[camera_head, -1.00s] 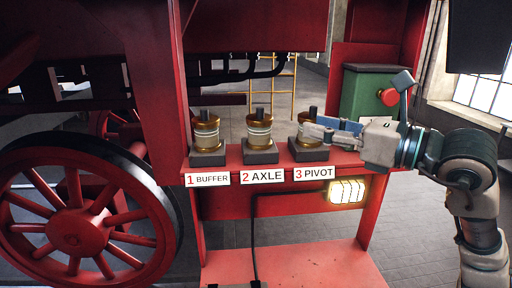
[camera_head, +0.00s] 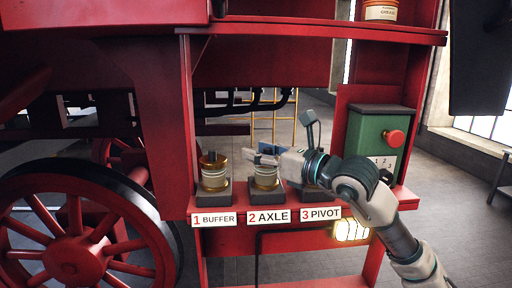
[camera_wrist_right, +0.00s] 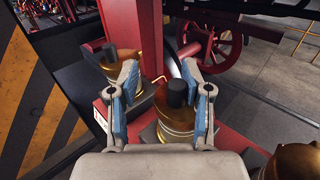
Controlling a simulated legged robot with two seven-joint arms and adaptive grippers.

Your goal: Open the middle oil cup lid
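The middle oil cup (camera_head: 266,178), a brass and glass cup on a dark block behind the "2 AXLE" label (camera_head: 268,216), stands on the red shelf. Its lid and dark knob (camera_wrist_right: 177,93) show in the right wrist view; in the head view my gripper hides them. My right gripper (camera_head: 256,154) is at the lid's height. Its blue-padded fingers (camera_wrist_right: 163,104) are open, one on each side of the knob, with gaps visible. The lid looks closed. My left gripper is not in view.
The buffer cup (camera_head: 213,173) stands left of the middle one, close to a finger in the wrist view. The pivot cup (camera_wrist_right: 297,162) is mostly hidden by my arm in the head view. A green box (camera_head: 372,137) with a red button stands right.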

